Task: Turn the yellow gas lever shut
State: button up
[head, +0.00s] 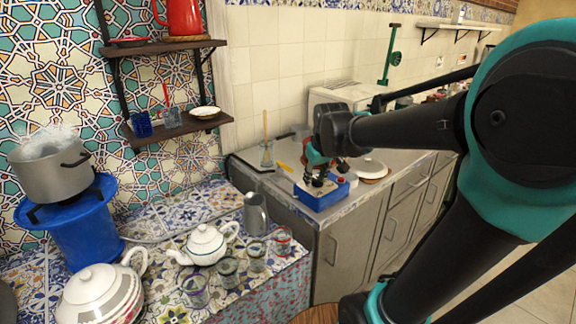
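A small yellow piece (284,166) shows on the grey counter, left of my gripper and close to the glass jar; it looks like the yellow gas lever, but it is too small to tell its angle. My gripper (320,180) points down over the blue box (323,194) at the counter's near corner, to the right of the yellow piece and apart from it. The fingers are small and dark against the box, so their opening and any contact with the box are unclear.
A steaming pot (50,170) stands on a blue burner (85,232) at left. A white teapot (204,246), a metal jug (255,214) and several glasses stand on the tiled ledge (165,222). A glass jar with a wooden stick (267,155) stands behind the yellow piece.

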aim_at(288, 168)
jog(key=w+a+r+n, duration=0.2)
jog(key=w+a+r, duration=0.15)
jog(key=r, duration=0.25)
jog(key=w+a+r+n, duration=0.1)
jog(key=w+a+r, duration=0.2)
jog(key=w+r, duration=0.25)
jog(key=shift+y, duration=0.3)
jog(key=x, duration=1.6)
jog(key=shift+w+d+f, duration=0.1)
jog(key=shift+d+f, duration=0.1)
jog(key=shift+f, duration=0.2)
grip_shut()
